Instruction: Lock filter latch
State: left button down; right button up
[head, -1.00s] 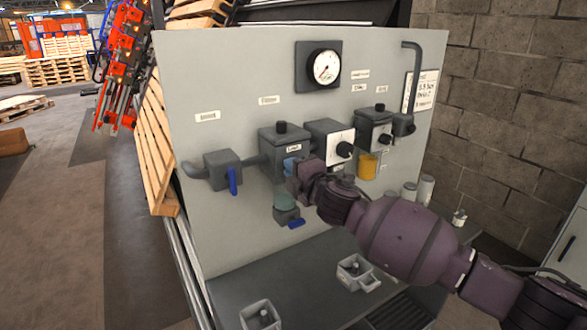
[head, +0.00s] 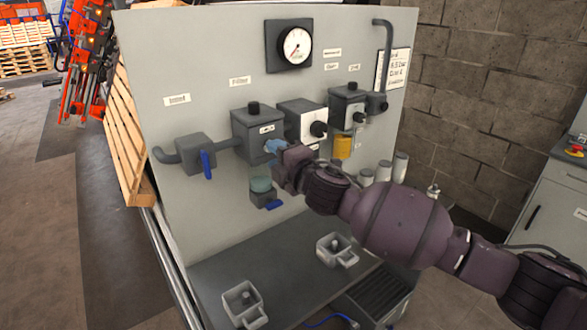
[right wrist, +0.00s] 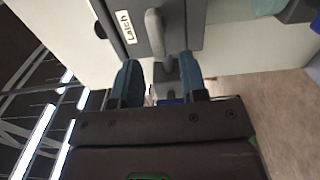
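The grey filter box (head: 257,133) is on the panel under the "Filter" label. My right gripper (head: 276,147) is at its lower right front corner, with blue fingertips close to the box. In the right wrist view the box face carries a "Latch" label (right wrist: 126,27). A grey latch lever (right wrist: 155,32) stands out beside the label. My right gripper (right wrist: 158,68) has its two blue fingers apart, with the lower end of the lever in line with the gap between them. I cannot tell whether they touch it. In the head view the gripper hides the latch. My left gripper is not in view.
A grey inlet valve with a blue handle (head: 207,165) is left of the box. A bowl with a blue drain handle (head: 274,204) hangs below. A white-faced regulator (head: 301,122) and yellow cup (head: 342,147) are to the right. Two grey holders stand on the shelf (head: 275,268).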

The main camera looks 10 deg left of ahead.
jog(key=v, duration=0.7)
jog(key=shift+b, duration=0.35)
